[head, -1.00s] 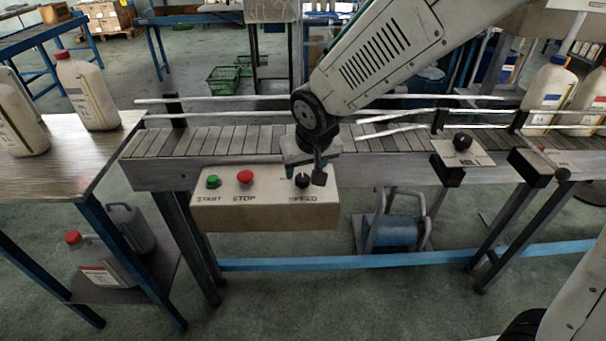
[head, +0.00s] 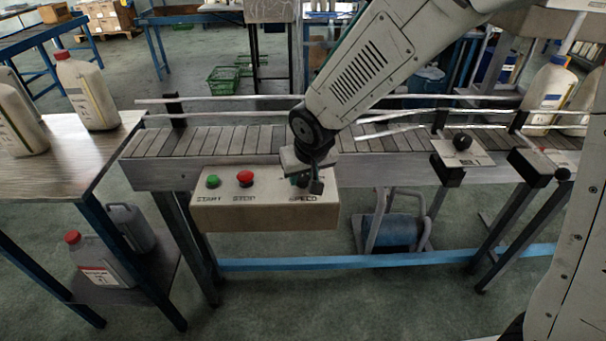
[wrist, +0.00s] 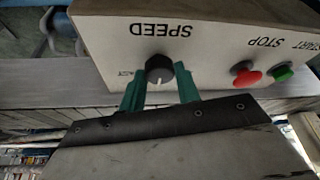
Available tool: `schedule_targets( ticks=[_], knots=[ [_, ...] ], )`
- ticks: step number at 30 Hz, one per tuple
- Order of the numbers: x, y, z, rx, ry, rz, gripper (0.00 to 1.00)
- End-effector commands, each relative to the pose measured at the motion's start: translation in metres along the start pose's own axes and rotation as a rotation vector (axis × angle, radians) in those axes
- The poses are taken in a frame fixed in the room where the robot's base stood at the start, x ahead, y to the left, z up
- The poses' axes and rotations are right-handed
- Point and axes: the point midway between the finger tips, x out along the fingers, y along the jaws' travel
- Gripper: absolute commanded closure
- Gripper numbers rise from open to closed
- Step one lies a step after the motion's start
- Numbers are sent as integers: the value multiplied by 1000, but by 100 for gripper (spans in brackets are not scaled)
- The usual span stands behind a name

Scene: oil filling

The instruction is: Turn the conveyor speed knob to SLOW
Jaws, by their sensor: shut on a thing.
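In the wrist view the pointer line points down toward my gripper. In the head view my gripper (head: 312,182) covers most of the knob. A small label beside the knob is too small to read surely.
The red STOP button (head: 245,178) and green START button (head: 213,181) are on the same box, left of my gripper in the head view. The slatted conveyor (head: 215,140) with rails runs behind. A lever with a black ball (head: 462,142) stands to the right.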

Motion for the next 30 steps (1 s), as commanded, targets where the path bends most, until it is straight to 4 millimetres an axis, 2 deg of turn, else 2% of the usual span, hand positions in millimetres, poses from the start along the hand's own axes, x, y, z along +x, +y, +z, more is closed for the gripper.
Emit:
schedule_targets(
  ticks=[11, 30],
  knots=[
    [0, 2, 0, -133, 0, -57, 90],
    [0, 5, -2, -608, 1, -254, 90]
  ],
)
